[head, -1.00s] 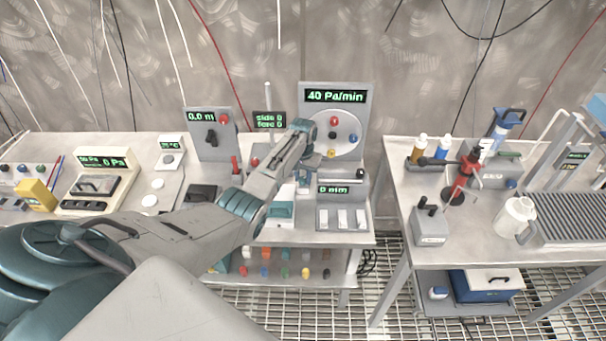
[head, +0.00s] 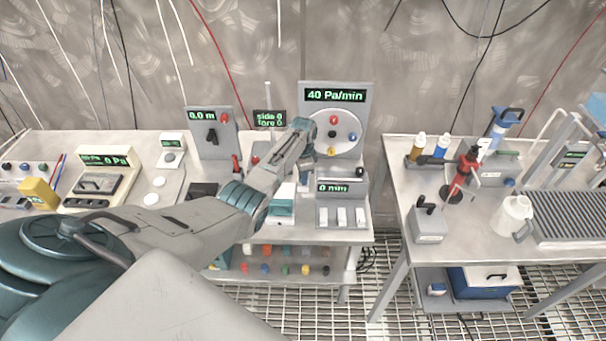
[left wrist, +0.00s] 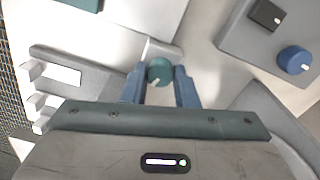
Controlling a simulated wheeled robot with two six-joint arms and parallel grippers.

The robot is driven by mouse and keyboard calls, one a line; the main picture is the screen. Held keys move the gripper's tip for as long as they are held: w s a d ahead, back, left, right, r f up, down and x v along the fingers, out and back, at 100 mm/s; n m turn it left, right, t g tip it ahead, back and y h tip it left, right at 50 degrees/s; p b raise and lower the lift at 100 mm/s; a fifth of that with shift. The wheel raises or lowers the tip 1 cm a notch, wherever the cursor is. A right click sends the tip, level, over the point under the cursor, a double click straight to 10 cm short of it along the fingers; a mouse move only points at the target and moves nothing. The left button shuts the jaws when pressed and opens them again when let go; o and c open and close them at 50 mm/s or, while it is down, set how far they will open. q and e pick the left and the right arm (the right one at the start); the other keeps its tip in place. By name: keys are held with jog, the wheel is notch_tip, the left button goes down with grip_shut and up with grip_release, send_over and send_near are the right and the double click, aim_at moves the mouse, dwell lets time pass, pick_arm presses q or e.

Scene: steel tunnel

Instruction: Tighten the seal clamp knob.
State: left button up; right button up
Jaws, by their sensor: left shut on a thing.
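A round teal knob (left wrist: 160,71) with a white mark sits on a small pale block in the left wrist view. My left gripper (left wrist: 159,80) is shut on it, with one blue-grey finger on each side. In the head view my left arm reaches over the bench, and my wrist (head: 298,150) hides most of the knob and fingers. The upright panel (head: 365,95) behind reads 40 Pa/min. A small display on the box with white switches (head: 341,188) reads 0 mm. My right gripper is not in view.
The panel's coloured knobs stand close behind my wrist, including a blue knob (left wrist: 294,60) and a black knob (left wrist: 266,14). A second bench (head: 460,238) with bottles, a jug (head: 513,216) and a ribbed tray stands to the right, across a gap.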

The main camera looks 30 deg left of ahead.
pick_arm(q)
jog(key=m, duration=0.3)
jog(key=shift+r+m, duration=0.1)
jog(key=shift+m, duration=0.3)
jog(key=m, duration=0.3)
jog(key=shift+w+m, duration=0.1)
jog(key=shift+m, duration=0.2)
jog(key=m, duration=0.3)
jog(key=shift+m, duration=2.2)
jog(key=o, duration=1)
notch_tip(320, 180, up, 11)
jog(key=b, duration=0.2)
jog(key=shift+b, duration=0.35)
